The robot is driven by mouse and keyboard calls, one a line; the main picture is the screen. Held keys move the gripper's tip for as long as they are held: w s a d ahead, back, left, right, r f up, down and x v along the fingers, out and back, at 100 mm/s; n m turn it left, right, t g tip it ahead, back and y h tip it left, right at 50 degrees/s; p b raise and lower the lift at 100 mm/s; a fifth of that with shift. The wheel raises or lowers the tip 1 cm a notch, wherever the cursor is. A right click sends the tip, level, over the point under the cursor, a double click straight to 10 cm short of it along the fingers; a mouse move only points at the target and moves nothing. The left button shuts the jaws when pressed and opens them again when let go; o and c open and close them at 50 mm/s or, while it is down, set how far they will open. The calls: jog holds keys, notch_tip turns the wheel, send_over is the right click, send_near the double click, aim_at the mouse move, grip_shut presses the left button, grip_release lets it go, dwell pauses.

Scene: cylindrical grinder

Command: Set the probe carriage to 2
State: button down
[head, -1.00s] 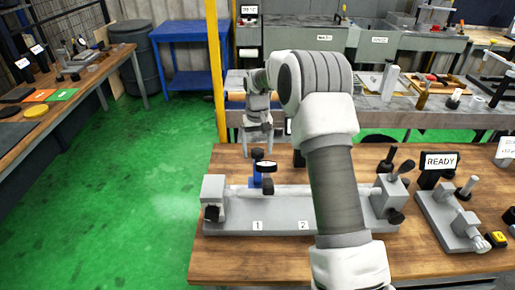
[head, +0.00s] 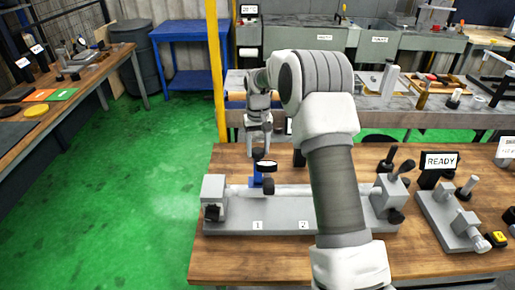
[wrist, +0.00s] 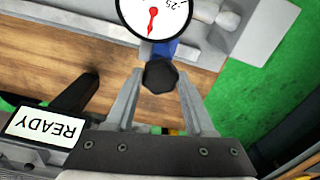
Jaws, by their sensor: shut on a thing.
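The probe carriage is a small blue block (head: 256,180) on the rail of a long grey fixture (head: 280,212). It stands roughly above the label 1 (head: 257,225), left of the label 2 (head: 303,225). It carries a round white dial (head: 267,166), whose red needle shows in the wrist view (wrist: 153,16). A black knob (wrist: 160,76) on the carriage lies between my fingertips in the wrist view. My gripper (head: 258,151) is shut on this knob from behind and above. The fingers hide part of the carriage.
Grey end blocks (head: 214,192) close the rail; the right one has black knobs. A READY display (head: 440,161) and a second grey fixture (head: 452,220) stand to the right. My arm crosses in front of the rail's right part. The front of the wooden table is clear.

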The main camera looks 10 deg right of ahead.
jog(key=s+d, duration=0.3)
jog(key=d, duration=1.1)
jog(key=shift+d, duration=0.4)
jog(key=shift+c, duration=1.3)
grip_release()
jog(key=shift+a, duration=0.1)
notch_tip(320, 180, up, 18)
jog(key=shift+f, duration=0.25)
